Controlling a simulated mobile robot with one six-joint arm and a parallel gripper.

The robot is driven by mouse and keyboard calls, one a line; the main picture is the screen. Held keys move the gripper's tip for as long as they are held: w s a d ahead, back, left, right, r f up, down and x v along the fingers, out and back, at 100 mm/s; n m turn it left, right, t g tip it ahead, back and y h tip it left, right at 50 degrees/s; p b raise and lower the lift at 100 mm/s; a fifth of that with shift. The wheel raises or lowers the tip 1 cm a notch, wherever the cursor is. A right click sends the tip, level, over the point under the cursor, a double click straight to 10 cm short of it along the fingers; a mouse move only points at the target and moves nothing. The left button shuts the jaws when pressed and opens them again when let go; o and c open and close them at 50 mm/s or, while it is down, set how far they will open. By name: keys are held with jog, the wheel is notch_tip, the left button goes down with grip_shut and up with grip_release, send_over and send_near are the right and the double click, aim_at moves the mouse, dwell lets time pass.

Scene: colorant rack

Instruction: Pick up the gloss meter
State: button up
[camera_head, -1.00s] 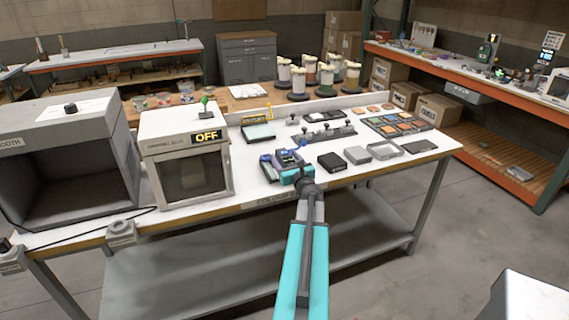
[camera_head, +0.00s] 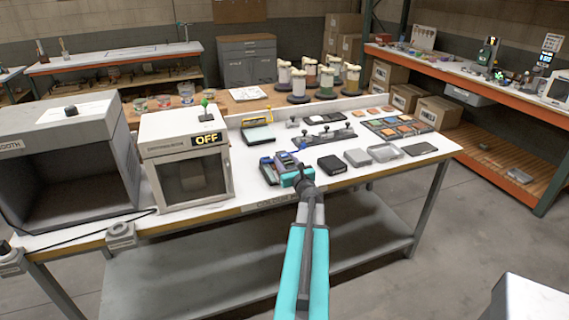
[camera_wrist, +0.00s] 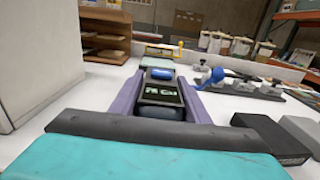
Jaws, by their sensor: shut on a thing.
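The gloss meter (camera_wrist: 160,95) is a small dark device with a lit display and blue parts. In the wrist view it sits between the two purple fingers of my gripper (camera_wrist: 160,88), which is shut on it. In the head view my gripper (camera_head: 289,169) is over the front part of the white bench, and the meter (camera_head: 284,160) shows only in part beyond the teal wrist. I cannot tell whether its underside touches the bench.
The cabinet marked OFF (camera_head: 185,160) stands to the left. A rack with small clamps (camera_head: 325,136) lies behind. Bench space between cabinet and gripper is clear.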

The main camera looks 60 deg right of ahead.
jog(key=shift+r, duration=0.2)
jog(key=shift+r+b, duration=0.35)
jog(key=shift+r, duration=0.7)
jog(key=s+r+b, duration=0.2)
jog(key=s+b, duration=0.1)
jog(key=s, duration=1.3)
jog(key=shift+r+b, duration=0.3)
jog(key=shift+b, duration=0.05)
jog(key=shift+d, duration=0.1)
jog(key=shift+s, duration=0.1)
